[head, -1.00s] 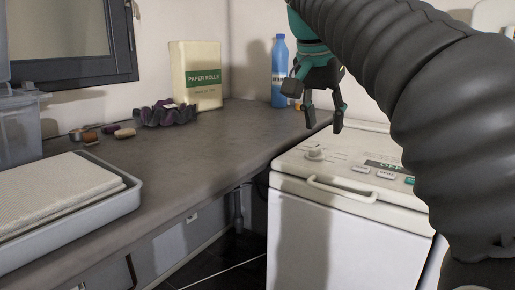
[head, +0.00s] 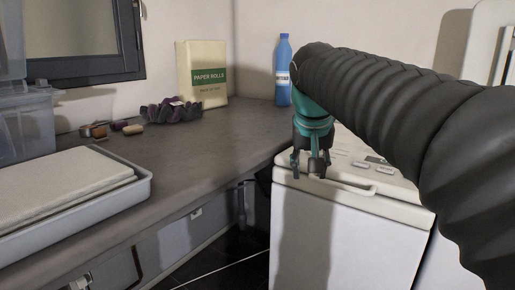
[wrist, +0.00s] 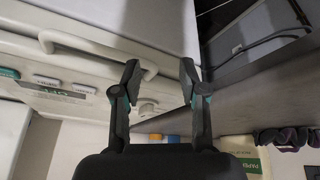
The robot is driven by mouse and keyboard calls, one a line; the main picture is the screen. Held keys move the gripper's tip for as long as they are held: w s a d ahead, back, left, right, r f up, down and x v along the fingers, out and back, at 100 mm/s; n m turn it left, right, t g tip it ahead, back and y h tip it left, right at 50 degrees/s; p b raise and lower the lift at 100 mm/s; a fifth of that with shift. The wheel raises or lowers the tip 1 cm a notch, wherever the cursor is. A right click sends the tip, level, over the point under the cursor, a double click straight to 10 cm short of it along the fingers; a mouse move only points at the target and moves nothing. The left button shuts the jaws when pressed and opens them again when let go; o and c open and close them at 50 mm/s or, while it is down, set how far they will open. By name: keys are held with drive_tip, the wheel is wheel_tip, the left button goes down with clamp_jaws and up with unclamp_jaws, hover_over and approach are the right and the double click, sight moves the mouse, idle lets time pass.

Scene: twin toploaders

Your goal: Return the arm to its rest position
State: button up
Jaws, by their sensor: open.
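My gripper (head: 310,168) hangs at the end of my dark ribbed arm, pointing down, in front of the left part of the white toploader (head: 330,235). Its fingers are apart with nothing between them. In the wrist view my gripper (wrist: 158,82) shows two spread fingers, with the toploader's handle (wrist: 100,58) and a round knob (wrist: 148,108) beyond them. In the head view the gripper and arm hide part of the machine's top panel.
A grey counter (head: 190,150) runs along the left. It holds a paper rolls pack (head: 203,85), a blue bottle (head: 283,75), a dark purple bundle (head: 172,111), a tray (head: 75,215) with a white slab, and clear bins (head: 25,125). The counter's middle is clear.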

drive_tip(key=s+d+f, duration=0.2)
drive_tip(key=s+f, duration=0.7)
drive_tip(key=s, duration=0.2)
drive_tip(key=s+d+f+n+t+y, duration=0.1)
drive_tip(key=s+d+f, duration=0.2)
drive_tip(key=s+f, duration=0.7)
drive_tip(key=shift+s+f, duration=0.3)
drive_tip(key=shift+s, duration=0.1)
drive_tip(key=c, duration=0.4)
drive_tip(key=shift+o, duration=0.2)
drive_tip(key=shift+a, duration=0.2)
